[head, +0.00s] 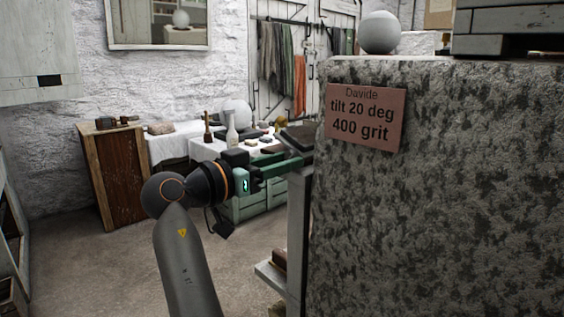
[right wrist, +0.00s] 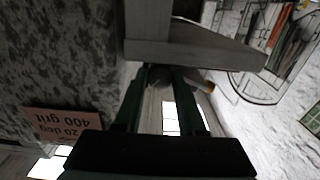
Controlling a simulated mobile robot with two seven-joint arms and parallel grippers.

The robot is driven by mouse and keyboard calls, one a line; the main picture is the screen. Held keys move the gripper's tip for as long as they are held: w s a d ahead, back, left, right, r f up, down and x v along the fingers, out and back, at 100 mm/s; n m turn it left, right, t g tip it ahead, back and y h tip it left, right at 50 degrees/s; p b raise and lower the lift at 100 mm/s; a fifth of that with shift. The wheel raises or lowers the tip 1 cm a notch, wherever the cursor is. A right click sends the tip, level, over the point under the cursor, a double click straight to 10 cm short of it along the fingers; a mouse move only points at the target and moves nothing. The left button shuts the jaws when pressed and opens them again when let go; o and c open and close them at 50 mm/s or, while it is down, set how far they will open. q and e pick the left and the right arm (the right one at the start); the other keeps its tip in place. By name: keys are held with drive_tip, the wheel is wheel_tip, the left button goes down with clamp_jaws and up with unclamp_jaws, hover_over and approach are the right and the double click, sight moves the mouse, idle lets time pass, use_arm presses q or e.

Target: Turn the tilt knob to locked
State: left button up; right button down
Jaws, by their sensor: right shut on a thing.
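My right gripper (head: 288,166) reaches in beside the left edge of the big speckled stone block, its green fingers pointing right. In the right wrist view its two fingers (right wrist: 160,82) are shut on a dark rounded knob (right wrist: 160,75), which I take for the tilt knob. The knob sits under a grey wooden beam. A pale stick with an orange end (right wrist: 203,86) juts out beside the right finger. The knob is hidden in the head view, and I see no marking that tells its setting. My left gripper is not in view.
The stone block (head: 440,200) fills the right side, with a sign (head: 365,117) reading "tilt 20 deg, 400 grit" and a plaster sphere (head: 379,32) on top. Behind my arm stand a brown wooden cabinet (head: 112,180) and a cluttered white-topped bench. The floor at left is clear.

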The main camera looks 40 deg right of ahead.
drive_tip(key=m+b, duration=0.1)
drive_tip(key=m, duration=0.1)
drive_tip(key=shift+m+b, duration=0.3)
drive_tip(key=shift+m, duration=0.1)
drive_tip(key=c, duration=0.5)
unclamp_jaws()
drive_tip(key=s+a+p, duration=0.1)
drive_tip(key=a, duration=1.1)
drive_tip(key=shift+a, duration=0.25)
